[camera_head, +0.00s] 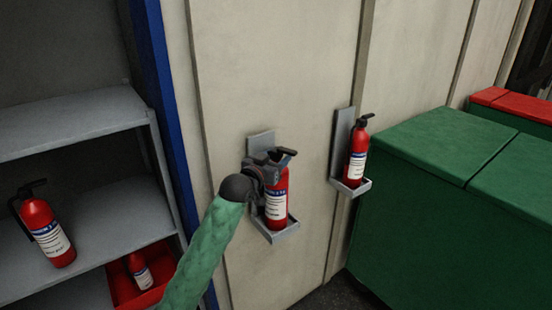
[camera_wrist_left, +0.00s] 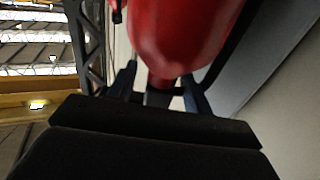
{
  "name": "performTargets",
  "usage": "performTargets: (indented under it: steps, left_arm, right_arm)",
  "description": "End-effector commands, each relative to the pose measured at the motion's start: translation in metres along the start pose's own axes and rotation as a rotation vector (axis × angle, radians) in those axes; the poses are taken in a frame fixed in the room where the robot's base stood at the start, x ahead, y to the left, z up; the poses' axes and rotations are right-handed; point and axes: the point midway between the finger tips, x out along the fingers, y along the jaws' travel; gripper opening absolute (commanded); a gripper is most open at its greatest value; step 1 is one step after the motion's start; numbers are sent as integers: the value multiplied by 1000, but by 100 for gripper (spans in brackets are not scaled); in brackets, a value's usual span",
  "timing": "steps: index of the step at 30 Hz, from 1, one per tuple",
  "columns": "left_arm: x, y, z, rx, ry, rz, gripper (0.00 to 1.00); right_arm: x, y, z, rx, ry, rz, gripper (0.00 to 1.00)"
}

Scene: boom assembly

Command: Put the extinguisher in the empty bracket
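A red extinguisher (camera_head: 277,200) with a white label stands upright at the left wall bracket (camera_head: 261,141), its base at the bracket's tray. I cannot tell whether its base rests on the tray or is slightly above it. My left gripper (camera_head: 270,168) is at the extinguisher's neck, just under the black handle, and looks shut on it. In the left wrist view the red body (camera_wrist_left: 185,35) fills the top middle, with the dark fingers (camera_wrist_left: 163,90) on either side of its narrow end. My right gripper is not in view.
A second bracket (camera_head: 342,140) to the right holds another extinguisher (camera_head: 356,155). Grey shelves (camera_head: 75,125) at left carry an extinguisher (camera_head: 46,232) and a red bin (camera_head: 160,290) with a smaller one. A green container (camera_head: 440,220) stands at right, close to the second bracket.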

Motion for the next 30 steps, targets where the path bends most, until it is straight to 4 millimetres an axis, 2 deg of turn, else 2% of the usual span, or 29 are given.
performTargets:
  steps: [3, 7, 10, 21, 24, 30]
  left_arm:
    - [0, 0, -2, 0, 1, 0, 51]
    - [-10, 0, 0, 0, 2, 0, 51]
    - [-24, 0, 1, 1, 2, 0, 51]
    - [-90, 0, 1, 1, 1, 1, 51]
    - [-104, 0, 0, 1, 1, 1, 51]
    - [-118, 0, -1, 1, 0, 1, 51]
  right_arm:
    - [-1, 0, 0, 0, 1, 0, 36]
    - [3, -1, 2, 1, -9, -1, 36]
    - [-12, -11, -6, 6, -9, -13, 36]
    - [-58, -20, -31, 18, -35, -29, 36]
    - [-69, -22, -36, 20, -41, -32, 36]
    - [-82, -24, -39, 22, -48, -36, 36]
